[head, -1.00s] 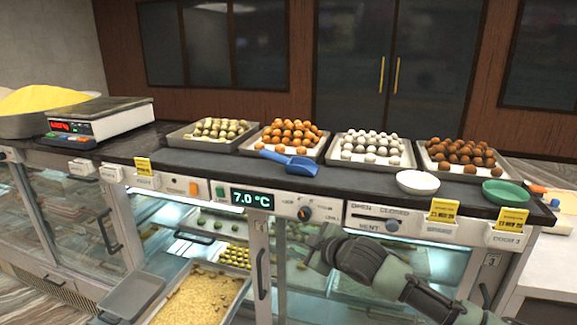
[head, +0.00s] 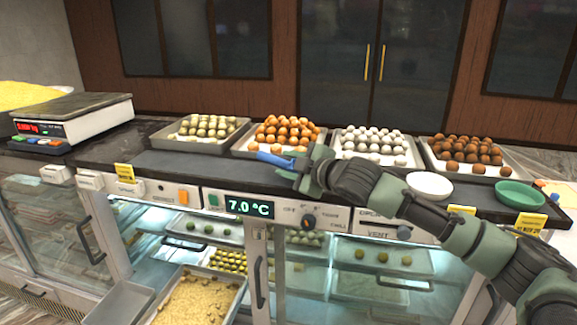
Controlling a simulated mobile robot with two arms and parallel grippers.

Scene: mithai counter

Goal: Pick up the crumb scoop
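The blue crumb scoop (head: 273,159) lies on the dark counter top in front of the tray of orange sweets. Its narrow left end shows; the rest is hidden behind my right gripper. My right gripper (head: 293,170) is at the scoop, its arm reaching in from the lower right. Whether its fingers touch the scoop, and how far apart they are, I cannot make out. My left gripper is not in view.
Trays of pale green, orange (head: 284,135), white and brown sweets line the back of the counter (head: 180,165). A white bowl (head: 429,185) and a green bowl (head: 520,195) stand right of my gripper. A scale (head: 75,117) stands at the left.

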